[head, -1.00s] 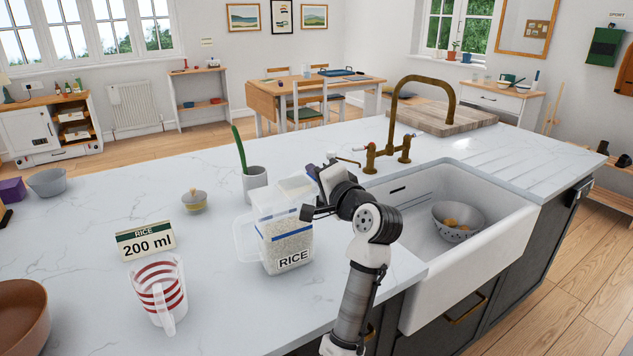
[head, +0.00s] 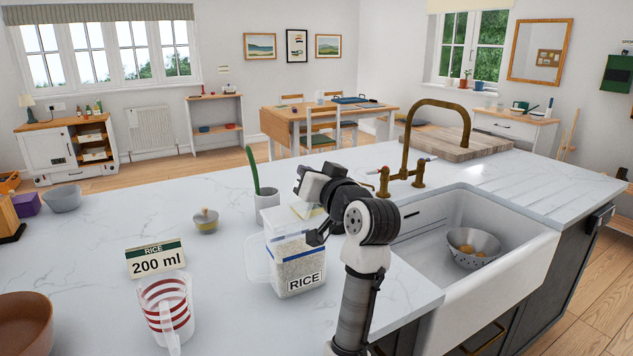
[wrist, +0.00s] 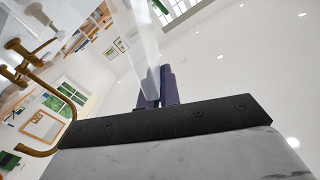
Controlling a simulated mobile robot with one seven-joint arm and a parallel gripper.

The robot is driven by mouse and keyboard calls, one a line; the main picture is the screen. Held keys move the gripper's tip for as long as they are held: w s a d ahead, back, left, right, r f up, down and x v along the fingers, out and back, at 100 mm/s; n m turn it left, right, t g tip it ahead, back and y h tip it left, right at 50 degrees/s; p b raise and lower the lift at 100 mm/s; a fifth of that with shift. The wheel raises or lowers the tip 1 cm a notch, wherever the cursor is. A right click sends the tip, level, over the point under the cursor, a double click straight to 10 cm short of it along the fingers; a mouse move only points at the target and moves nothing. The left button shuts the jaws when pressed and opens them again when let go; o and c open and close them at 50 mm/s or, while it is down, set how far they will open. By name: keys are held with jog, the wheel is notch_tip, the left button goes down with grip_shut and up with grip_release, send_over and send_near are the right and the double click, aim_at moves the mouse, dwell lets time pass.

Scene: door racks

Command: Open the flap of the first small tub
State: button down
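The small tub (head: 296,262) is a clear box with a blue band and a RICE label, standing on the worktop left of the sink and holding white grains. Its top is partly hidden by my arm, so the flap's position is not clear in the head view. My gripper (wrist: 158,88) shows purple fingers in the wrist view, close together. A translucent pale panel (wrist: 146,45) runs down to them; I cannot tell whether it is between them or in front. In the head view my wrist is just above the tub's right side and the fingertips are hidden.
A striped measuring jug (head: 166,306) and a "RICE 200 ml" card (head: 156,260) stand to the left. A pot with a green stem (head: 266,200) is behind the tub. The sink (head: 500,262) with a colander (head: 472,246) and a brass tap (head: 408,178) are right.

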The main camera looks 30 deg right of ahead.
jog(key=shift+a+r+n, duration=0.15)
jog(key=shift+a+n, duration=0.3)
jog(key=shift+n, duration=0.05)
jog(key=shift+a+r, duration=0.1)
jog(key=shift+a, duration=0.2)
dwell(1.0)
jog(key=c, duration=1.6)
grip_release()
jog(key=shift+s, duration=0.1)
jog(key=s+b, duration=0.3)
jog(key=s, duration=1)
jog(key=shift+s+a+b, duration=0.15)
jog(key=shift+s+b, duration=0.15)
